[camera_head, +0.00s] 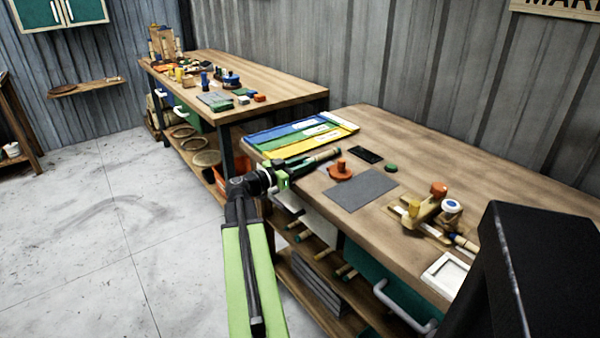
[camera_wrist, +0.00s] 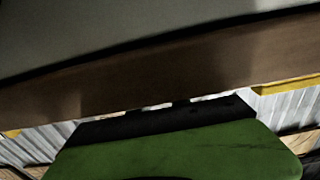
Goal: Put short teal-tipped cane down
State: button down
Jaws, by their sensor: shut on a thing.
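My gripper (camera_head: 322,158) reaches over the left end of the near bench and is shut. The short teal-tipped cane in its jaws is hardly made out, and its teal tip does not show. In the wrist view a wide brown band crosses above the green gripper body; I cannot tell whether it is the cane. A board with blue, green and yellow stripes (camera_head: 285,134) lies on the bench behind my gripper.
The near bench (camera_head: 410,150) holds an orange round piece (camera_head: 341,172), a grey mat (camera_head: 361,190), a black slab (camera_head: 365,155), a green disc (camera_head: 390,168) and a wooden jig (camera_head: 422,212). Several canes lie on the shelf below. A second bench (camera_head: 270,84) stands behind. The floor at left is clear.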

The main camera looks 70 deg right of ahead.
jog(key=shift+w+f, duration=0.1)
jog(key=shift+w, duration=0.1)
jog(key=shift+a+f, duration=0.1)
jog(key=shift+f, duration=0.15)
jog(key=c, duration=1.2)
grip_release()
jog(key=v, duration=1.7)
jog(key=shift+a, duration=0.25)
